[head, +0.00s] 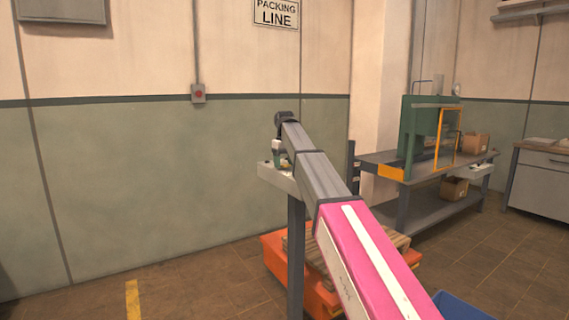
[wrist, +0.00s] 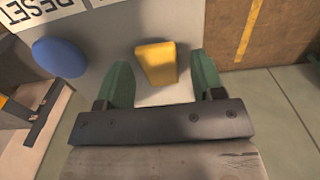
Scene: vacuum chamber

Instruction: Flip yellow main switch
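The yellow main switch (wrist: 156,63) is a small yellow lever on a light grey panel (wrist: 110,35), seen in the wrist view. My gripper (wrist: 162,78) is open, with one green finger on each side of the switch. The left finger is a little apart from it, and a gap also shows on the right. Whether either finger touches the switch at depth I cannot tell. In the head view my arm reaches to a small grey control box on a post, and my gripper (head: 279,150) is at it. The switch itself is too small to tell there.
A blue round button (wrist: 58,57) sits left of the switch, beside a RESET label (wrist: 35,10). The box stands on a grey post (head: 296,245). Behind it are an orange pallet truck (head: 275,255) and a workbench (head: 425,180) with a green press (head: 408,130).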

